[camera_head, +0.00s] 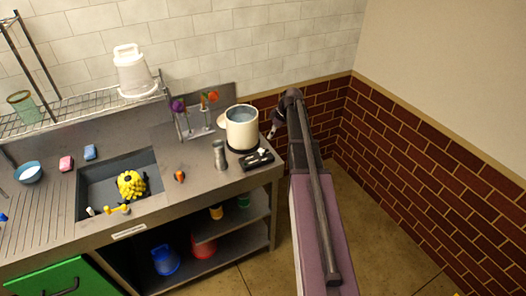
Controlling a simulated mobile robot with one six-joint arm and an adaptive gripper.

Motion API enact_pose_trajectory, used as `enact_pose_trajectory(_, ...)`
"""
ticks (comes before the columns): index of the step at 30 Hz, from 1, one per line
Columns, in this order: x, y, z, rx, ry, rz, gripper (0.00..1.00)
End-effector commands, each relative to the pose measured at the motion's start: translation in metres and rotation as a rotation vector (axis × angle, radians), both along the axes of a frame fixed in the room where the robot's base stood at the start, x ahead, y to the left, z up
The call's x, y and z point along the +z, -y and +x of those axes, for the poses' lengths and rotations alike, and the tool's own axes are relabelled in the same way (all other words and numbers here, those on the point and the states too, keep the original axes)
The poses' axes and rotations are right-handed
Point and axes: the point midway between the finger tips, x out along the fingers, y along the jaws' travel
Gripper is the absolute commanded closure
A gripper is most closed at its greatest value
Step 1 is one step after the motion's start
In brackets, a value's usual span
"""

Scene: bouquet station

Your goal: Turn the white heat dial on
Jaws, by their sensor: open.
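The white heat dial (262,151) is a small pale knob on the black control panel (254,163) at the right end of the counter. I cannot tell its setting at this size. A cream pot (242,135) with bluish contents stands just behind the panel. My gripper (271,134) is small and dark at the end of my arm, to the right of the pot and a little above and behind the dial in the picture. It looks open and empty, apart from the dial. Its fingers are hard to make out.
A grey pepper-mill-like cylinder (219,155) stands left of the panel. Flowers stand in a rack (195,125) behind. The sink (95,190) holds a yellow bumpy object (131,185). A wire shelf (85,110) is at left. Brick walls close in behind and right of my arm.

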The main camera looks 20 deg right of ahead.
Motion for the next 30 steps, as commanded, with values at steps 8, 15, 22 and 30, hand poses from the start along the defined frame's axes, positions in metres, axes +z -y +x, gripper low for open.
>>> enact_pose_trajectory(8, -0.026, -0.007, 0.007, 0.001, 0.000, 0.000, 0.22)
enact_pose_trajectory(15, -0.044, -0.013, 0.012, 0.000, 0.000, 0.000, 0.22)
enact_pose_trajectory(22, -0.062, -0.019, 0.017, 0.001, 0.000, 0.000, 0.22)
enact_pose_trajectory(30, -0.083, -0.025, 0.023, 0.002, 0.001, -0.001, 0.22)
